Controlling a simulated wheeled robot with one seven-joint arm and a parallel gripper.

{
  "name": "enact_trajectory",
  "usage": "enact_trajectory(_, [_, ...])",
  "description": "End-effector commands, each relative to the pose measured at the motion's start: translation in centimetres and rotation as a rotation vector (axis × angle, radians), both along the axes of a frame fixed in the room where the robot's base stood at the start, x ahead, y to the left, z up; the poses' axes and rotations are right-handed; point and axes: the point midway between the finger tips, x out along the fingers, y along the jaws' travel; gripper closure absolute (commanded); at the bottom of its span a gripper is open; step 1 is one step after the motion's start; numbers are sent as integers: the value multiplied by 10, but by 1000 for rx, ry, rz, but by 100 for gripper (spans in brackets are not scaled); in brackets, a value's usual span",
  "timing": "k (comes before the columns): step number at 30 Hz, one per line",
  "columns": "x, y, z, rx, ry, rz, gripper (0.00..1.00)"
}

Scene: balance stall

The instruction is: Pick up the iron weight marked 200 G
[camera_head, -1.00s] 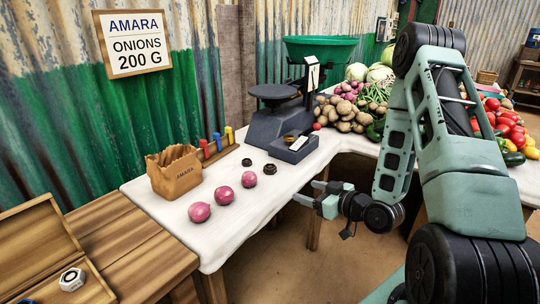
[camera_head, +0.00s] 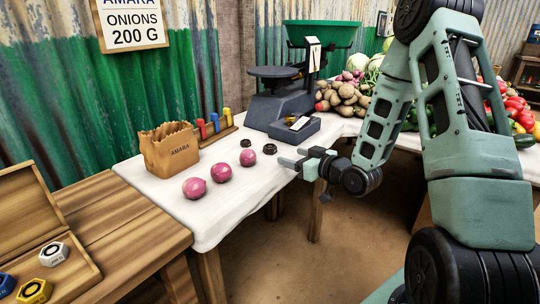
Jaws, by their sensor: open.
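Several hexagonal weights lie in and by the open wooden box at lower left: a white one (camera_head: 54,254), a yellow one (camera_head: 35,291) and a blue one (camera_head: 6,285), partly cut off by the frame. Their markings are too small to read. Two small dark round pieces, one at the back (camera_head: 246,143) and one nearer my gripper (camera_head: 270,149), sit on the white cloth by the scale. No 200 G mark is legible on any weight. My gripper (camera_head: 291,157) is open and empty at the right edge of the cloth, beside the nearer dark piece and far from the box.
Three onions (camera_head: 221,173) lie in a row on the cloth (camera_head: 205,222). A paper bag (camera_head: 168,150), colored pegs (camera_head: 214,122) and a dark scale (camera_head: 283,100) with a green pan stand behind. The wooden table (camera_head: 135,215) is mostly bare. A sign (camera_head: 133,24) reads 200 G.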

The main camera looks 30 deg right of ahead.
Motion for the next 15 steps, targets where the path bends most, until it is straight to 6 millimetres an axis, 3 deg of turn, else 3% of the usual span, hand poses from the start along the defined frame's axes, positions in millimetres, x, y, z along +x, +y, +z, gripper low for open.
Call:
enact_trajectory(3, [19,3,-3,0,-1,1,35])
enact_trajectory(11, [38,6,-6,0,0,0,35])
enact_trajectory(15, [58,10,-7,-1,-2,1,35])
